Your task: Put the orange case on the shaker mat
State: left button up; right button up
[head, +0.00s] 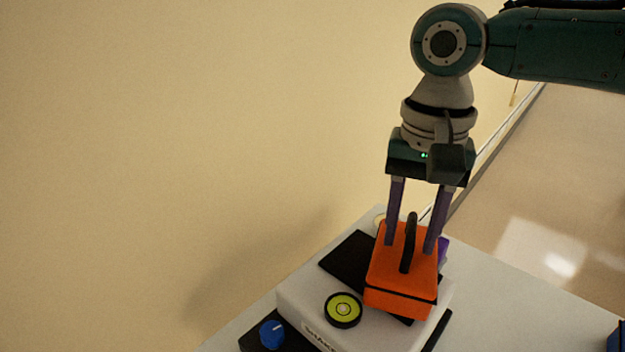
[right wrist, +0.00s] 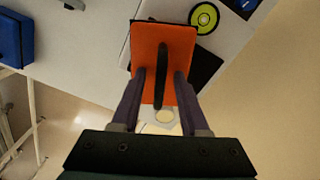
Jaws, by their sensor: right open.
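The orange case (head: 399,270) with its dark top handle (head: 409,245) appears to rest upright on the shaker's black mat (head: 345,257). It covers much of the mat, whose bare part shows on the left and a corner in front. The case also shows in the right wrist view (right wrist: 150,45), beside the bare mat (right wrist: 203,68). My right gripper (head: 411,247) points down over the case, open, with its two purple fingers apart on either side of the handle. The contact under the case is hidden. My left gripper is not in view.
The white shaker (head: 300,297) has a blue knob (head: 272,333) and a black-rimmed yellow-green disc (head: 343,310) in front of the case. A purple thing (head: 443,247) is partly hidden behind the case. A blue box (right wrist: 15,38) stands apart; bare worktop (head: 500,300) lies right.

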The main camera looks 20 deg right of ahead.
notch_tip(320, 180, up, 12)
jog(key=s+a+f+n+t+y, duration=0.2)
jog(key=s+a+f+n, duration=0.65)
jog(key=a+f, duration=0.4)
jog(key=s+d+f+n+t+h, duration=0.1)
jog(key=s+d+f+n, duration=0.1)
jog(key=s+d, duration=0.3)
jog(key=s, duration=0.4)
jog(key=shift+s+t+h, duration=0.3)
jog(key=shift+h, duration=0.1)
jog(key=shift+d+r+n, duration=0.1)
jog(key=shift+r+n, duration=0.05)
jog(key=shift+n, duration=0.1)
notch_tip(320, 180, up, 35)
jog(key=p, duration=3.4)
